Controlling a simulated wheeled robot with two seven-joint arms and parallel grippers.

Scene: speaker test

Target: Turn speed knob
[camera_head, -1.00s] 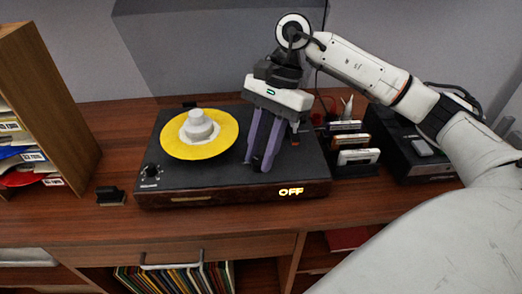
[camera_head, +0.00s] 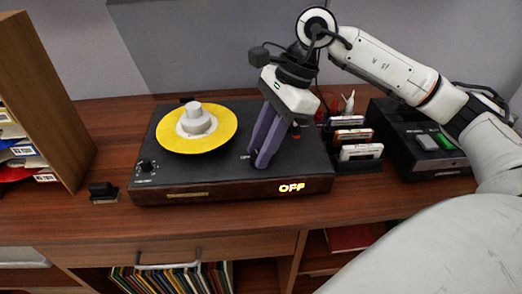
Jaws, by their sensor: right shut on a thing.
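The black turntable (camera_head: 228,176) with a wooden front stands on the desk, a yellow record (camera_head: 172,138) on its platter. Its front display reads OFF (camera_head: 292,188). My right gripper (camera_head: 258,162) reaches down onto the deck, right of the record. Its purple fingers are tilted and shut on a small part at the deck, which looks like the speed knob; the fingers hide it. A small white label (camera_head: 245,154) shows just left of the fingertips. Another round black knob (camera_head: 147,166) with white markings sits at the deck's front left corner, apart from the gripper. My left gripper is not in view.
A rack of cartridges (camera_head: 360,152) stands close to the turntable's right side. A black device (camera_head: 405,150) with a green button (camera_head: 443,141) is farther right. A small black object (camera_head: 103,191) and a wooden shelf (camera_head: 50,110) are at the left.

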